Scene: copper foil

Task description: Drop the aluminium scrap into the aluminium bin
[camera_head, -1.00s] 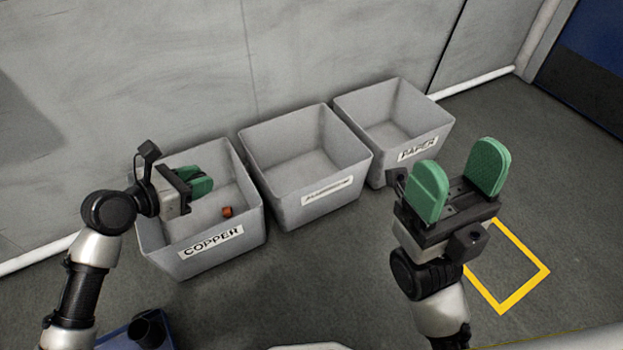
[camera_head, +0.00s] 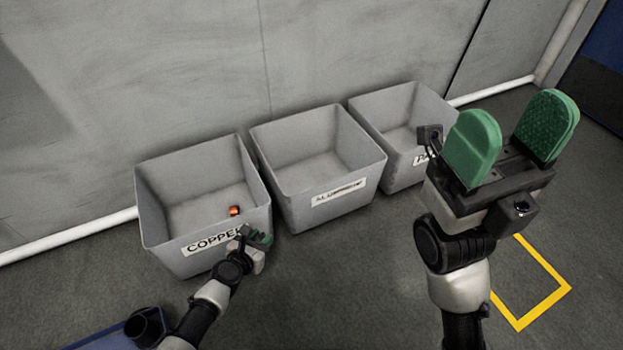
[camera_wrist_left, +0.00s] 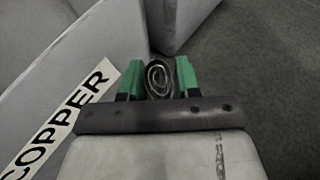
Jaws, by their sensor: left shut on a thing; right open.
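My left gripper (camera_head: 258,238) is low in front of the copper bin, near its right front corner. In the left wrist view its green fingers (camera_wrist_left: 159,78) are shut on a grey metallic spiral roll (camera_wrist_left: 160,80), which looks like the aluminium scrap. The head view does not show the roll clearly. The aluminium bin (camera_head: 310,215) is the middle of three grey bins, looks empty, and stands to the right of and beyond the left gripper. My right gripper (camera_head: 512,140) is open and empty, raised at the right.
The copper bin (camera_head: 200,263) at the left holds a small copper piece (camera_head: 235,211). The paper bin (camera_head: 400,178) is at the right, partly hidden by my right gripper. A yellow floor outline (camera_head: 555,300) lies at lower right. A blue tray (camera_head: 90,342) shows at lower left.

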